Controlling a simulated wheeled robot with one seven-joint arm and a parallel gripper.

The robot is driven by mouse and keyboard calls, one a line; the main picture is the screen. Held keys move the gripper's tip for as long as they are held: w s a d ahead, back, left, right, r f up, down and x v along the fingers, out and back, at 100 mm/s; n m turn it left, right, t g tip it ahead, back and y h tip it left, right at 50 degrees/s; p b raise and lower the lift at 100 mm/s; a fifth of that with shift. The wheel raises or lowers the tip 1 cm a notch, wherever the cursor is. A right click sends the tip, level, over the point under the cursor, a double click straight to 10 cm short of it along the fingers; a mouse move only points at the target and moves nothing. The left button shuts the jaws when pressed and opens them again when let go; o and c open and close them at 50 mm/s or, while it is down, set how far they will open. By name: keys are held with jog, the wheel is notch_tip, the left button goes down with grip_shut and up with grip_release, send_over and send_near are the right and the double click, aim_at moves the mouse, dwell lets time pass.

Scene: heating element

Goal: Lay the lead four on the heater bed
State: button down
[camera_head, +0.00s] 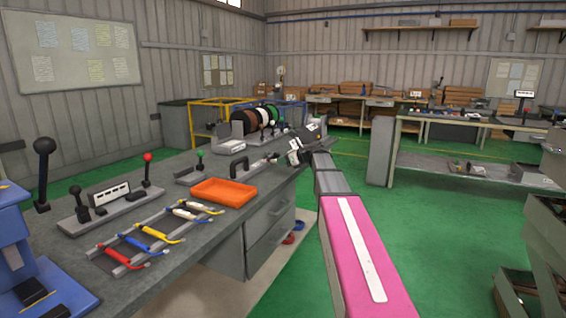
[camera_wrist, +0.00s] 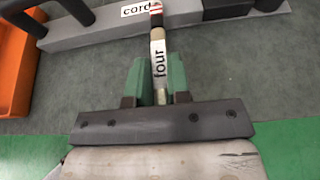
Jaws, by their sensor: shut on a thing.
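My gripper (camera_wrist: 158,80) is shut on the lead four (camera_wrist: 158,62), a pale sleeve marked "four" with a dark, striped end pointing away from me. Its green finger pads press it from both sides. In the head view my gripper (camera_head: 300,152) is at the right edge of the long grey bench; the lead is too small to make out there. No part carries a heater bed label that I can read. A two-rail rack (camera_head: 118,257) on the bench holds several leads with red, yellow, blue and white sleeves.
An orange tray (camera_head: 222,192) lies between the rack and my gripper. A grey bar marked "cord" (camera_wrist: 141,8) lies beyond the lead. A lever fixture (camera_head: 105,205) stands behind the rack. Cable spools (camera_head: 262,117) stand further back. Green floor lies right of the bench.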

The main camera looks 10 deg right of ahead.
jog(key=shift+f, duration=0.6)
jog(key=c, duration=1.1)
grip_release()
